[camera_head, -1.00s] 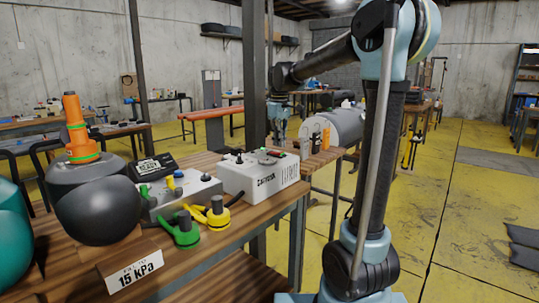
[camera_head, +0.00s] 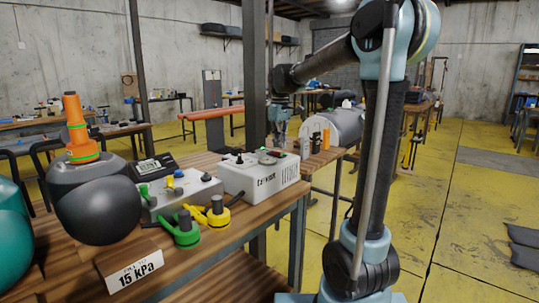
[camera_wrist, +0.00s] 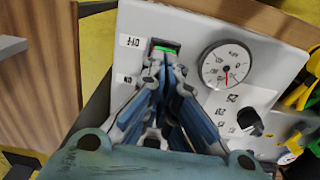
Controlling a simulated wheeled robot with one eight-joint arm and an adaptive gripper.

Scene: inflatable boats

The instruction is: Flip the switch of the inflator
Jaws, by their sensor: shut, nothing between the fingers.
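The inflator (camera_head: 258,181) is a white box with dark lettering, standing on the wooden bench in the head view. Its top panel (camera_wrist: 200,28) fills much of the wrist view. The switch (camera_wrist: 166,48) is a small dark-framed rocker showing green, beside small white labels. A round gauge (camera_wrist: 227,65) sits to its right. My gripper (camera_wrist: 164,66) is shut and empty, its fingertips right at the near edge of the switch and overlapping it in the picture. I cannot tell whether they touch. In the head view my gripper (camera_head: 279,138) is above the inflator's far side, its tips partly hidden.
A grey control box (camera_head: 182,196), green clamp (camera_head: 184,232) and yellow clamp (camera_head: 217,213) lie left of the inflator.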

